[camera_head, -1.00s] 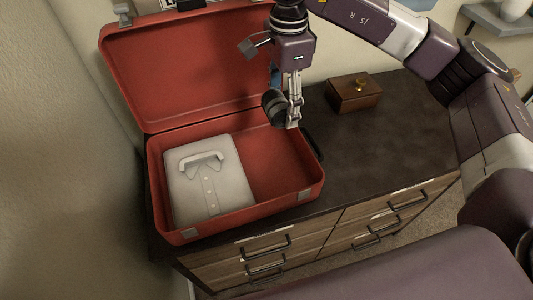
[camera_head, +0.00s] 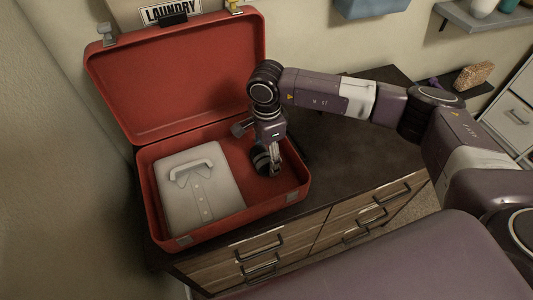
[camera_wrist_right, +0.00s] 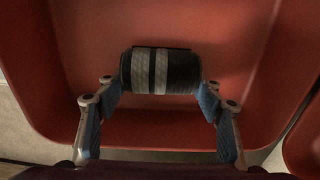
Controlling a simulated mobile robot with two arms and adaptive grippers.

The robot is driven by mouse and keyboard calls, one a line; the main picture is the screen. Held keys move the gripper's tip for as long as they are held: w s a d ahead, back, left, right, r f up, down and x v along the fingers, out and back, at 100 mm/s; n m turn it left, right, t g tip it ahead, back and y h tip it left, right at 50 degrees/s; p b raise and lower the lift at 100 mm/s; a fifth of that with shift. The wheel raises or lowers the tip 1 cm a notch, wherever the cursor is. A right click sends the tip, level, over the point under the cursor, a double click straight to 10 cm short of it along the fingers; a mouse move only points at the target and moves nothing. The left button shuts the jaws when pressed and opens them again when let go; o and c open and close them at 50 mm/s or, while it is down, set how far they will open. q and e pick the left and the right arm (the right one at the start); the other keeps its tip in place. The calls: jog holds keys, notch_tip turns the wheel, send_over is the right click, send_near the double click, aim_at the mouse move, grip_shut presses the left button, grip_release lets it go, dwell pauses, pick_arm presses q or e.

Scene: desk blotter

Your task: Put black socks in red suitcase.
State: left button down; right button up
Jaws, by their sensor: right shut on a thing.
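The black socks (camera_head: 261,162), a roll with grey stripes, are in my right gripper (camera_head: 274,160). The gripper points down into the right half of the open red suitcase (camera_head: 245,211). In the right wrist view the roll (camera_wrist_right: 178,72) lies between the two blue-padded fingers (camera_wrist_right: 162,95), with the red suitcase interior (camera_wrist_right: 225,35) behind it. I cannot tell whether the socks touch the suitcase floor. A folded white shirt (camera_head: 215,180) lies in the suitcase's left half. My left gripper is out of view.
The suitcase stands on a dark-topped dresser (camera_head: 350,160), its lid (camera_head: 175,80) raised at the back. The dresser top to the right is largely clear, though my right arm passes over it. A LAUNDRY sign (camera_head: 171,13) is behind the lid.

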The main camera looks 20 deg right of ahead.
jog(key=shift+f, duration=0.1)
jog(key=shift+f, duration=0.15)
jog(key=o, duration=1.1)
jog(key=shift+o, duration=0.2)
